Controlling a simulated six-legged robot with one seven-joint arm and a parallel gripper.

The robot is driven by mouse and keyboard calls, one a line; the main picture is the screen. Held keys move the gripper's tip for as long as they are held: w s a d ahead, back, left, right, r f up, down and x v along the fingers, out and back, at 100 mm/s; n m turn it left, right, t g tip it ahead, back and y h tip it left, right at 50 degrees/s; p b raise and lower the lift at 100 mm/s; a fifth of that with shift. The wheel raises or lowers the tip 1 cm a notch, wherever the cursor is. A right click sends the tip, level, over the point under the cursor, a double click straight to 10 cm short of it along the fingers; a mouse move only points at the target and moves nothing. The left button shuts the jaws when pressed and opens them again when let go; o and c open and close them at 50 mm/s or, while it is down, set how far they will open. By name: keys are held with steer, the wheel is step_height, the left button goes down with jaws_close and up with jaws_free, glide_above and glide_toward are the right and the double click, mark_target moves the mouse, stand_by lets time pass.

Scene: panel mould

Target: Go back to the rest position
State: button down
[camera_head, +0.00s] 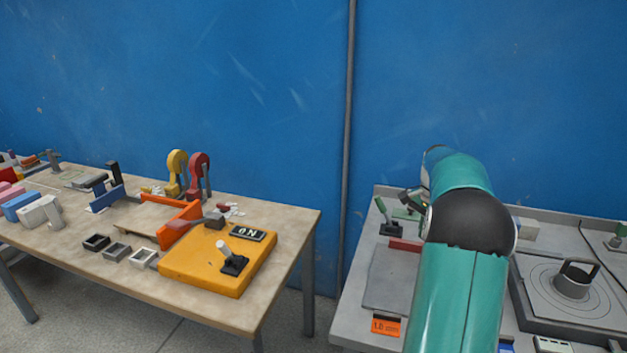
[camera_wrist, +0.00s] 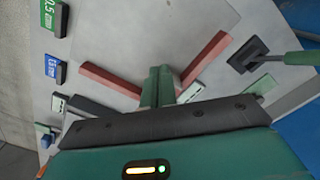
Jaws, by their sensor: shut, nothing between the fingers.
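My gripper (camera_wrist: 158,88) shows in the wrist view as green fingers close together, with nothing between them. It is over the grey panel mould (camera_wrist: 150,30), between two red bars (camera_wrist: 110,80) (camera_wrist: 207,58). I cannot tell whether the fingertips touch the surface. In the head view my green arm hides much of the right bench, and the gripper's fingers are not clear there. The mould's grey plate (camera_head: 390,280) shows left of my arm, with part of a red bar (camera_head: 405,245) at its back.
A lever with a dark base (camera_wrist: 248,55) stands near the gripper. An orange tag (camera_head: 386,326) sits at the right bench's front. A ringed dark platform (camera_head: 572,300) lies right of my arm. The left table holds a yellow switch box (camera_head: 205,265) and clamps (camera_head: 198,175). A gap separates the benches.

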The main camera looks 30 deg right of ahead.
steer(key=a+r+n+t+h, duration=0.1)
steer(key=a+r+n, duration=0.4)
steer(key=a, duration=0.9)
steer(key=a+r+n+t+h, duration=0.1)
steer(key=a+r+n, duration=0.45)
steer(key=a, duration=0.85)
steer(key=s+a+f+n+t+y, duration=0.1)
steer(key=s+a+n, duration=0.3)
steer(key=s+a, duration=0.3)
steer(key=s+a+f+n+t, duration=0.1)
steer(key=s+a+n, duration=0.3)
steer(key=s+a, duration=0.4)
steer(key=a+t, duration=0.1)
steer(key=a, duration=0.4)
steer(key=shift+a+t+y, duration=0.15)
steer(key=shift+t+y, duration=0.15)
steer(key=shift+y, duration=0.1)
